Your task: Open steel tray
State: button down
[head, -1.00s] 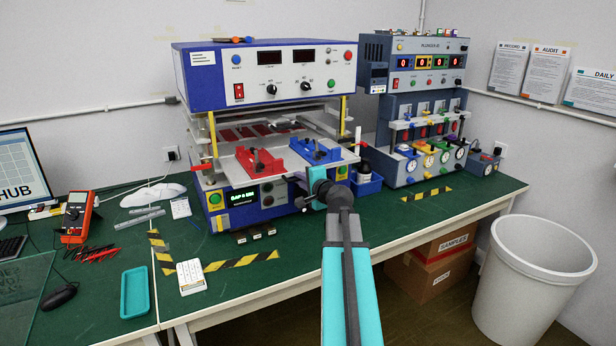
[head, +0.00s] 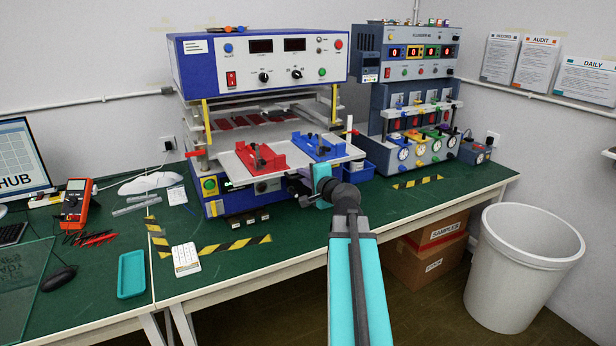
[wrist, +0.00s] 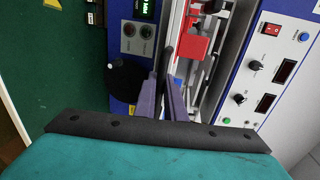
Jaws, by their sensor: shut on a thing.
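The steel tray (head: 229,161) sticks out of the front of the blue-and-white machine (head: 258,72). It carries a red fixture (head: 261,157) and a blue fixture (head: 318,147) side by side. My gripper (head: 312,183) is at the tray's front edge, just below the blue fixture. In the wrist view my gripper (wrist: 170,88) has its fingers close together on a dark bar at the tray's front, which looks like its handle. The red fixture also shows in the wrist view (wrist: 194,46).
A grey tester (head: 415,95) stands to the right, with a blue bin (head: 357,170) between. Striped tape (head: 225,247), a white keypad (head: 186,259) and a teal tray (head: 132,274) lie on the green bench in front. A white waste bin (head: 525,265) stands right of the bench.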

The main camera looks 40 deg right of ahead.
jog(key=c, duration=1.8)
grip_release()
jog(key=shift+s, duration=0.1)
jog(key=b+v, duration=0.5)
jog(key=shift+s, duration=0.3)
jog(key=s+b, duration=0.1)
jog(key=b, duration=0.3)
jog(key=shift+s+a+r, duration=0.1)
jog(key=shift+a, duration=0.1)
